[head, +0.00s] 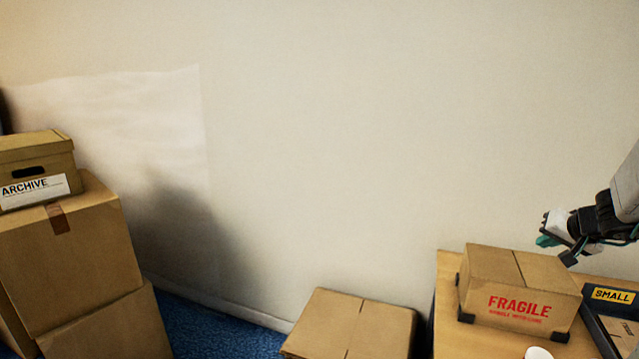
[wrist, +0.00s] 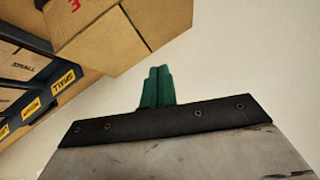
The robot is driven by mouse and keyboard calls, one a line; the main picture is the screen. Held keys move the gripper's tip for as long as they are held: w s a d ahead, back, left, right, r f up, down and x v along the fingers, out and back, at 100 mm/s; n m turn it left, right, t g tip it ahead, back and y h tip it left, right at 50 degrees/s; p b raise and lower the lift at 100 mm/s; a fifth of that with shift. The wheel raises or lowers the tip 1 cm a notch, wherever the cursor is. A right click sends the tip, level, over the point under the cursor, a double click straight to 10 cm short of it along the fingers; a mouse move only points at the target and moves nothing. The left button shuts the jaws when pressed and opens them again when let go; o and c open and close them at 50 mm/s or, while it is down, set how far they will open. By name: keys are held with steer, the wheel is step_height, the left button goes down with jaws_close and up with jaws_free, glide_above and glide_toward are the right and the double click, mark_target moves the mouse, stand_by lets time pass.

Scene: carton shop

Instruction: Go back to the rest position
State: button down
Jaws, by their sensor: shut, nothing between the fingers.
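My gripper (head: 549,240) is at the right of the head view, above and beside the back of a carton marked FRAGILE (head: 518,290). In the wrist view its green fingertips (wrist: 157,87) are together with nothing between them. The FRAGILE carton stands closed on a wooden table, with dark corner pieces at its base. Part of the carton (wrist: 110,40) also shows at the top of the wrist view, apart from the fingertips in the picture.
A dark tray labelled SMALL (head: 612,296) is right of the carton on the table (head: 450,325). A closed carton (head: 350,325) is left of the table. Stacked cartons (head: 75,255) with an ARCHIVE box (head: 35,165) stand far left. A bare wall is behind.

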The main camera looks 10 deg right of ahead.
steer(key=s+a+r+n+g+y, duration=0.1)
steer(key=s+a+g+y, duration=0.2)
steer(key=a, duration=0.9)
steer(key=s+a+r+n+g+y, duration=0.1)
steer(key=s+a+g+y, duration=0.3)
steer(key=a, duration=0.8)
steer(key=s+a+r+n+h, duration=0.2)
steer(key=s+a+n, duration=0.1)
steer(key=s+a, duration=0.4)
steer(key=s+a+r+n+h, duration=0.2)
steer(key=s+a+n, duration=0.1)
steer(key=s+a, duration=0.4)
steer(key=shift+s+n+h, duration=0.4)
steer(key=shift+s, duration=0.5)
